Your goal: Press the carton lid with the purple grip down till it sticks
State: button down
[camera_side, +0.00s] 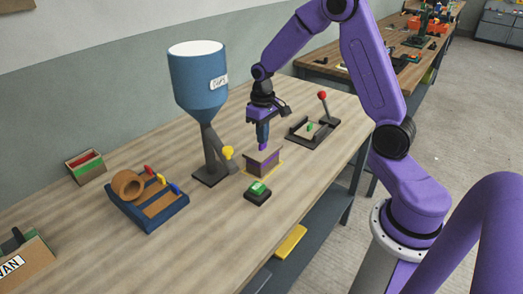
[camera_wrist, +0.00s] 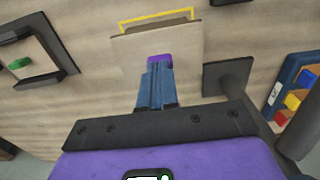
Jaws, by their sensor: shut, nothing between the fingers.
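The carton (camera_side: 258,166) stands on the bench inside a yellow outline, low and brown with a purplish side in the side view. Its tan lid (camera_wrist: 130,48) shows as a flat panel in the wrist view. The purple grip (camera_wrist: 159,60) is at the middle of the lid, right at my fingertips; it also shows in the side view (camera_side: 263,147). My gripper (camera_side: 262,139) points down above the carton with its blue fingers together and empty. The fingers hide part of the grip and lid. Whether the tips touch the grip I cannot tell.
A blue hopper (camera_side: 199,85) with a yellow-knobbed lever (camera_side: 227,153) stands just left of the carton. A green-button box (camera_side: 257,192) sits in front. A red-knobbed lever device (camera_side: 314,130) is to the right. A blue tray (camera_side: 148,205) holds a roll and coloured pieces.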

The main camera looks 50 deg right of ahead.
dwell(0.3)
jog(key=shift+r, duration=3.5)
jog(key=s+a+r+n, duration=0.3)
jog(key=s+a+n, duration=0.3)
jog(key=s+a, duration=0.7)
jog(key=s+n, duration=0.6)
jog(key=s, duration=1)
jog(key=shift+a+f+n, duration=0.3)
jog(key=shift+a+f, duration=0.1)
